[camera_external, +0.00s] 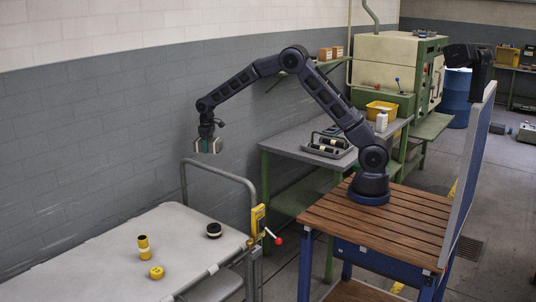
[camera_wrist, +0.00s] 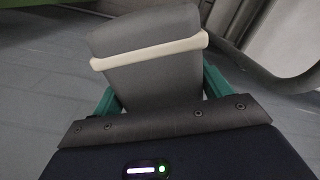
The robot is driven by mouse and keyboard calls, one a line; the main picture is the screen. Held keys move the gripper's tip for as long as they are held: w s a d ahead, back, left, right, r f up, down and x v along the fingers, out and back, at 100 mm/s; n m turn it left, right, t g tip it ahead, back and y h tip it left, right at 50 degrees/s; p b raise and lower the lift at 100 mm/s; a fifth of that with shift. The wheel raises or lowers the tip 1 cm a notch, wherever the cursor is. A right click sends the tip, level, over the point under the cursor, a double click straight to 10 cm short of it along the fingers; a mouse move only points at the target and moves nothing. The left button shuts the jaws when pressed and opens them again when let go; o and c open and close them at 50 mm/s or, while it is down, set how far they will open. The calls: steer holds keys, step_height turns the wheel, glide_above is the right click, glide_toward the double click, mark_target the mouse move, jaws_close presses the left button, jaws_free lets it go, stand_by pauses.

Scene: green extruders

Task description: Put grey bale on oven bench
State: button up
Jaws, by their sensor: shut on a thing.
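The grey bale (camera_wrist: 146,76) has a cream band around it and fills the middle of the wrist view. My gripper (camera_wrist: 158,92) is shut on it, with a green finger on each side. In the external view my gripper (camera_external: 208,138) hangs in the air at the end of the outstretched arm, with the bale (camera_external: 208,146) below it, above and beyond the far end of the pale-topped cart. Only its small outline shows there. I cannot tell for sure which surface is the oven bench; a grey-topped bench with green legs (camera_external: 283,140) stands in front of the green and cream oven (camera_external: 387,65).
The cart (camera_external: 110,238) has a raised rail (camera_external: 232,176) and holds yellow pieces (camera_external: 143,247) and a black round piece (camera_external: 213,230). A blue panel (camera_external: 466,175) stands at right.

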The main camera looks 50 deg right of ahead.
steer(key=s+d+f+m, duration=0.2)
steer(key=s+d+f, duration=0.3)
steer(key=d+f, duration=0.35)
steer(key=s+d+f+m, duration=0.2)
steer(key=s+d+f, duration=0.4)
steer(key=d, duration=0.4)
steer(key=s+d+f+m, duration=0.1)
steer(key=s+d+f, duration=0.3)
steer(key=d+f, duration=0.45)
steer(key=w+d+r, duration=0.2)
steer(key=d+r, duration=0.7)
steer(key=d, duration=0.4)
steer(key=w+d+r, duration=0.3)
steer(key=d+r, duration=0.6)
steer(key=d, duration=0.5)
steer(key=s+d+r, duration=0.4)
steer(key=s+d, duration=0.2)
steer(key=d, duration=0.5)
steer(key=s+d+r, duration=0.5)
steer(key=s+d, duration=0.1)
steer(key=d, duration=0.5)
steer(key=s+d+r, duration=0.4)
steer(key=s+d, duration=0.7)
steer(key=s, duration=0.4)
step_height(320, 180, down, 19)
steer(key=shift+f, duration=0.1)
